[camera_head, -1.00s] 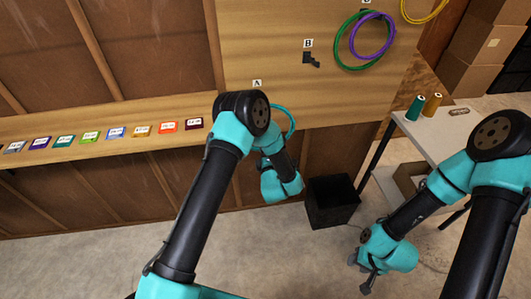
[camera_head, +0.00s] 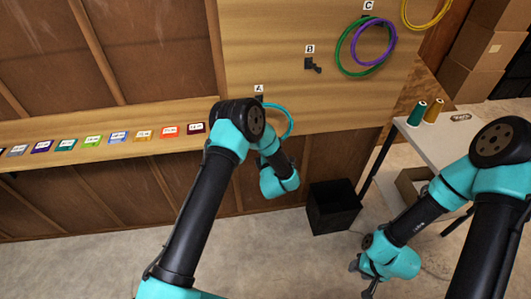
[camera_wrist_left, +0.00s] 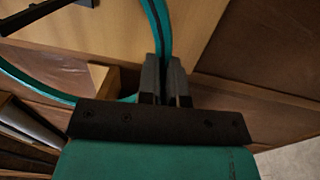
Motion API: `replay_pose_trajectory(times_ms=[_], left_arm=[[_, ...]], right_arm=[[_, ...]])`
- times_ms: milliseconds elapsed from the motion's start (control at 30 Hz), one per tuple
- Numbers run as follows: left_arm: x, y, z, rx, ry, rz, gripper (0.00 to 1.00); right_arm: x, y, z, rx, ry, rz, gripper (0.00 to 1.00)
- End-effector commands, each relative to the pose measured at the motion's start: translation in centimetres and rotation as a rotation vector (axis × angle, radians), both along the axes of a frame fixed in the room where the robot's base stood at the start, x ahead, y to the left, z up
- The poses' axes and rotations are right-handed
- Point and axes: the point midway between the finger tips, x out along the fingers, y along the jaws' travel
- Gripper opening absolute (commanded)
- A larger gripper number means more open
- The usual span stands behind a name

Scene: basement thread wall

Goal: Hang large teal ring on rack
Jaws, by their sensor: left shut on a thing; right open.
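The large teal ring (camera_head: 290,122) shows as an arc in front of the board just below label A, beside my left arm. My left gripper (camera_wrist_left: 166,75) is shut on the teal ring, which also shows in the left wrist view (camera_wrist_left: 157,22). In the head view my left arm hides its fingers. The rack is a wooden board with black pegs: peg A (camera_head: 260,99) is close to the ring's upper edge, and peg B (camera_head: 313,66) is empty. Whether the ring touches peg A cannot be told. My right gripper (camera_head: 367,288) is open and empty, low at the right.
A green ring (camera_head: 341,65) and a purple ring (camera_head: 353,52) hang near label C. A yellow ring (camera_head: 423,28) hangs farther right. A black bin (camera_head: 333,207) stands on the floor. A table (camera_head: 425,135) holds thread spools. Several coloured cards line the left ledge.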

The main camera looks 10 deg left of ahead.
Motion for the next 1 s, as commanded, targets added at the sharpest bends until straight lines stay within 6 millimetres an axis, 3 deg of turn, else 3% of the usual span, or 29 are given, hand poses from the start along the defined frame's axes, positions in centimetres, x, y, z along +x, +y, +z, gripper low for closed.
replay_pose_trajectory(times_ms=[1000], left_arm=[[7.9,3.5,-1.4,-0.001,-0.001,0.002,0.0]], right_arm=[[0.0,0.0,0.0,0.0,0.0,0.0,0.43]])
